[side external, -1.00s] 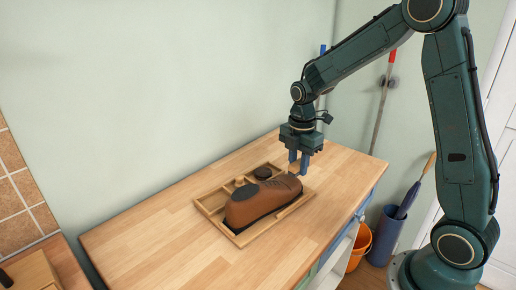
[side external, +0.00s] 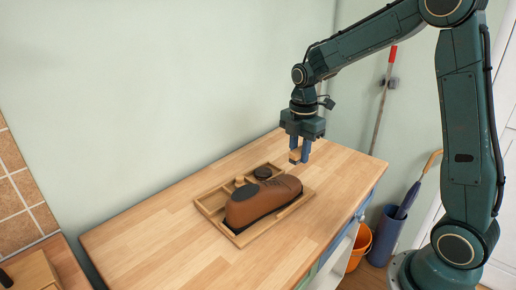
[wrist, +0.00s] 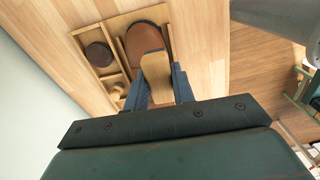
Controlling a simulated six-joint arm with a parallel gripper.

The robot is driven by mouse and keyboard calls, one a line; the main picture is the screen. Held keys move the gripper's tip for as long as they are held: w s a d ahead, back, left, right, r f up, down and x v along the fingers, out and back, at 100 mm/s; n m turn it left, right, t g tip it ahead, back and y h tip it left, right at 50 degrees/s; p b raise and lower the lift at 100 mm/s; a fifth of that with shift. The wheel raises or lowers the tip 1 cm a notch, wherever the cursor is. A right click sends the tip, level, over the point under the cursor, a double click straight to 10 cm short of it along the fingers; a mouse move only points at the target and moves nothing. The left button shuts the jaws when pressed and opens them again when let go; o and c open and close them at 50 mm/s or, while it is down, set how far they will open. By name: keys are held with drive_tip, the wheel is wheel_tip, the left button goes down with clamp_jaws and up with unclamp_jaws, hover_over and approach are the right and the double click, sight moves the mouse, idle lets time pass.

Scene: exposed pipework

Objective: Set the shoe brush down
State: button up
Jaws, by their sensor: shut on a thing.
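My gripper (side external: 300,156) is shut on the shoe brush (side external: 295,156), a small pale wooden block. It is held in the air above the worktop, just beyond the shoe. In the wrist view the brush (wrist: 155,72) shows between the blue fingers (wrist: 156,88), overlapping the shoe. The brown shoe (side external: 262,202) lies in a wooden tray (side external: 217,226). The tray also holds a round dark tin (side external: 263,172) and a small pale wooden piece (side external: 239,181). The brush's bristles cannot be made out.
The wooden worktop (side external: 150,235) is clear around the tray, with a pale wall behind. On the floor at the right stand an orange bucket (side external: 359,246) and a blue bin (side external: 388,236) holding an umbrella.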

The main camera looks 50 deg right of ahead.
drive_tip(key=shift+w, duration=0.1)
drive_tip(key=shift+w+a+r, duration=0.2)
drive_tip(key=shift+w+a, duration=0.1)
drive_tip(key=shift+w, duration=0.2)
drive_tip(key=w+a+r, duration=0.3)
drive_tip(key=w+a, duration=0.4)
drive_tip(key=a, duration=0.1)
drive_tip(key=w+a+r+n, duration=0.1)
drive_tip(key=w+a+r, duration=0.3)
drive_tip(key=w+a, duration=0.3)
drive_tip(key=shift+w+a, duration=0.25)
drive_tip(key=shift+a, duration=0.35)
drive_tip(key=shift+f, duration=0.1)
hover_over(217, 202)
wheel_tip(217, 202, down, 16)
drive_tip(key=shift+r, duration=0.2)
drive_tip(key=shift+f, duration=0.1)
drive_tip(key=shift+f, duration=2.05)
drive_tip(key=shift+f, duration=0.1)
